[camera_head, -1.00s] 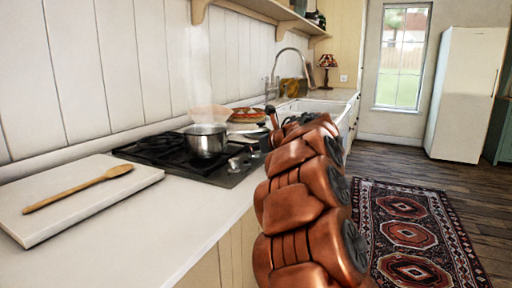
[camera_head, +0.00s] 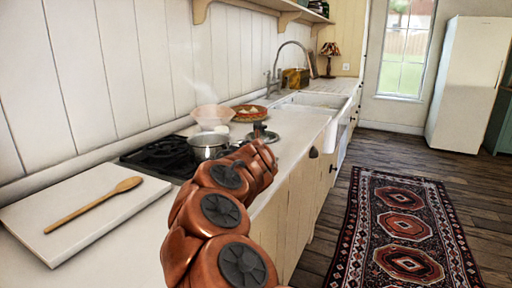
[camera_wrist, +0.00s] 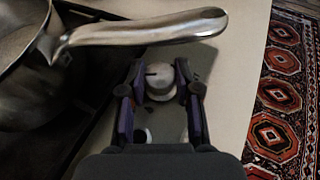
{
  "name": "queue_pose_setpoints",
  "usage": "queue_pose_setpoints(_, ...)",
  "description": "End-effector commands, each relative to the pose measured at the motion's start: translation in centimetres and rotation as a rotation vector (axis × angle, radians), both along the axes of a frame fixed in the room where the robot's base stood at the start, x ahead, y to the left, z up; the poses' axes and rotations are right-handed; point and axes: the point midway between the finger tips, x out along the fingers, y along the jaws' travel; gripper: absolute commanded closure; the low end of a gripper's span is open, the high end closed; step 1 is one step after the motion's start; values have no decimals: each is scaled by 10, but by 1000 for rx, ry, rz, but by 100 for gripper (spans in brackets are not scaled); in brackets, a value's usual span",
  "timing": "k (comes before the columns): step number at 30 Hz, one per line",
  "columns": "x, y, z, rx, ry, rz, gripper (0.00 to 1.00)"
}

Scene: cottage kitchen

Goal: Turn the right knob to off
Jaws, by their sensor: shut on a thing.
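The hob (camera_head: 165,155) is set in the counter with a steaming steel pot (camera_head: 208,146) on it. In the wrist view the pot (camera_wrist: 25,55) is at the left, and its long handle (camera_wrist: 145,31) crosses just beyond my fingertips. My gripper (camera_wrist: 160,80) points down at the control panel. Its two fingers stand on either side of a round pale knob (camera_wrist: 160,83) with a dark mark, the farthest knob visible there, and are shut on it. Other small round parts show nearer, partly hidden by the gripper. In the head view my arm hides the knobs.
A cutting board (camera_head: 85,205) with a wooden spoon (camera_head: 95,203) lies at the front left. A pale bowl (camera_head: 212,117) and a pie (camera_head: 249,113) stand behind the hob, before the sink (camera_head: 310,103). A patterned rug (camera_head: 405,228) covers the floor right.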

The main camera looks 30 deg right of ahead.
Motion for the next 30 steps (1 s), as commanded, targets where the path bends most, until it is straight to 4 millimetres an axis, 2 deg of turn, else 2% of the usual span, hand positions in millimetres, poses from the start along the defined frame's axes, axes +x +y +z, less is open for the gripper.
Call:
queue_pose_setpoints(1, 0, 1, 6, 0, 1, -16, 100)
queue_pose_setpoints(12, 1, 1, 2, 0, 0, -92, 100)
queue_pose_setpoints(29, 1, 1, 0, 1, -1, -104, 100)
queue_pose_setpoints(30, 1, 1, 0, 1, -1, -104, 64)
